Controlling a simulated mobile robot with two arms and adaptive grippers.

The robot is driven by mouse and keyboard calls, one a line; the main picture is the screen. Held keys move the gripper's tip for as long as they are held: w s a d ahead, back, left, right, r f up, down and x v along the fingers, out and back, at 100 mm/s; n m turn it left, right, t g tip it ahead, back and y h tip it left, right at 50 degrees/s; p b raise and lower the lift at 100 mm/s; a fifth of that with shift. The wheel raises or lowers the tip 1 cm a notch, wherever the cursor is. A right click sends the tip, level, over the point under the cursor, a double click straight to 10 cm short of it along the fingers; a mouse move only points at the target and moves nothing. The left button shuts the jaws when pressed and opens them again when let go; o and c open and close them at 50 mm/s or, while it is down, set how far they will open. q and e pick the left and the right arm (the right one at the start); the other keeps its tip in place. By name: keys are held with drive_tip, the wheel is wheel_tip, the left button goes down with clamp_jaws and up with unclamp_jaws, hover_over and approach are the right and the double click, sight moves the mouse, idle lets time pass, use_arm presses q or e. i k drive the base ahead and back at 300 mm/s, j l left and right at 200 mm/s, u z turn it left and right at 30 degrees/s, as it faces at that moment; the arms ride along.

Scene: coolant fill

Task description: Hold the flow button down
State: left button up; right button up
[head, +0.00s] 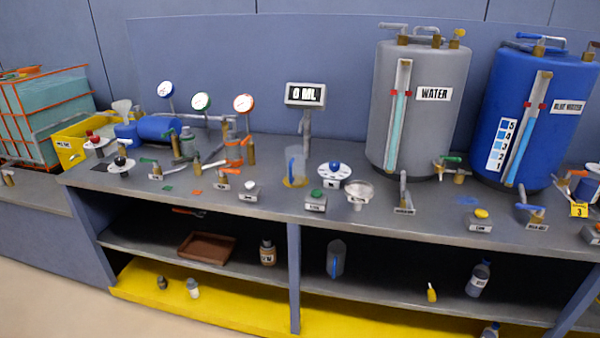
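Several small grey button boxes stand along the front of the bench. One has a green button (316,194), one a white button (248,185) and one a yellow button (481,213). Their labels are too small to read surely, so I cannot tell which is the flow button. All of them appear untouched. A display (305,94) on a post reads "0 ML". A clear jug (296,164) stands on a yellow-marked spot below it. Neither of my grippers is in view.
A grey water tank (432,130) and a blue tank (510,70) stand at the back right. Gauges, valves and a blue-topped knob (334,168) crowd the bench (270,225). A brown tray (207,247) and bottles sit on the shelves below.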

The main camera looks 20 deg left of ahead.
sight(316, 193)
drive_tip(key=u, duration=0.25)
drive_tip(key=i+l+u, duration=0.15)
drive_tip(key=i+u, duration=0.15)
drive_tip(key=u, duration=0.2)
drive_tip(key=i+l+u, duration=0.25)
drive_tip(key=u, duration=0.25)
drive_tip(key=i+l+u, duration=0.2)
drive_tip(key=l+u, duration=0.15)
drive_tip(key=u, duration=0.15)
drive_tip(key=i+l, duration=0.1)
drive_tip(key=l, duration=0.25)
drive_tip(key=i+l, duration=0.15)
drive_tip(key=l, duration=0.2)
drive_tip(key=i+l+u, duration=0.1)
drive_tip(key=l, duration=0.25)
drive_tip(key=i+l, duration=0.1)
drive_tip(key=l, duration=0.25)
